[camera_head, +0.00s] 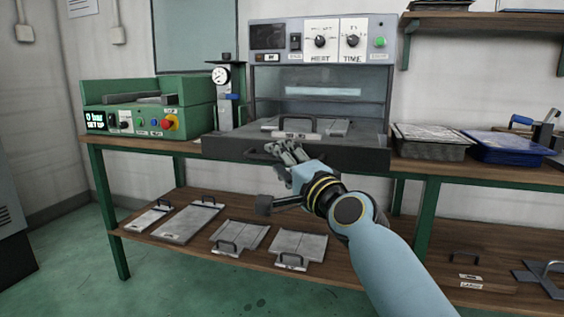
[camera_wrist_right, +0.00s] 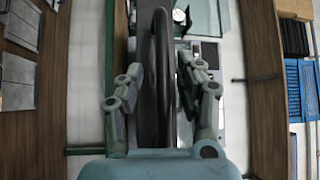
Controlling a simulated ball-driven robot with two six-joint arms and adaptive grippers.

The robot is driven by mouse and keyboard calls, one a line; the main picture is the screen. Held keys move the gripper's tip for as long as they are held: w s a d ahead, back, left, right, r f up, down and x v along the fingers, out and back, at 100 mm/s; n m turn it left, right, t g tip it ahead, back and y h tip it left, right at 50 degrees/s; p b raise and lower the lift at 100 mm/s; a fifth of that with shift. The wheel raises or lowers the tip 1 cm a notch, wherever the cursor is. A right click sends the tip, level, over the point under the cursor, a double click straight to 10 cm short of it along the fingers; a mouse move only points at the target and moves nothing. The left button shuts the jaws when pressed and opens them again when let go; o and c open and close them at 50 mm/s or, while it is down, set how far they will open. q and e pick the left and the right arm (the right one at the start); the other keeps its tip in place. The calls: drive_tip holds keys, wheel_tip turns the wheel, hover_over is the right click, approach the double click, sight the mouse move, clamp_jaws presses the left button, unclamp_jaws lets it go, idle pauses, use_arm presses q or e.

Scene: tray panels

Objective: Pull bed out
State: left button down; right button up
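The bed (camera_head: 358,156) is a dark grey, shallow slab at the front of the heating machine (camera_head: 320,84). A tray panel with an upright handle (camera_head: 298,119) lies on it. A dark bar handle (camera_head: 258,155) is on the bed's front, partly hidden by my right gripper (camera_head: 283,152). In the right wrist view, a dark bar (camera_wrist_right: 160,85) runs between the fingers of the right gripper (camera_wrist_right: 158,70). The fingers stand apart on both sides of it, with a gap showing at the right. My left gripper is in neither view.
A green control box (camera_head: 150,112) and a gauge stand (camera_head: 229,95) are at the left on the bench. A grey tray (camera_head: 432,146) and a blue tray (camera_head: 508,150) are at the right. Several handled panels (camera_head: 188,222) lie on the lower shelf.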

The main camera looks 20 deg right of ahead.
drive_tip(key=shift+s, duration=0.1)
drive_tip(key=v, duration=1.1)
drive_tip(key=shift+s, duration=0.4)
drive_tip(key=shift+d, duration=0.1)
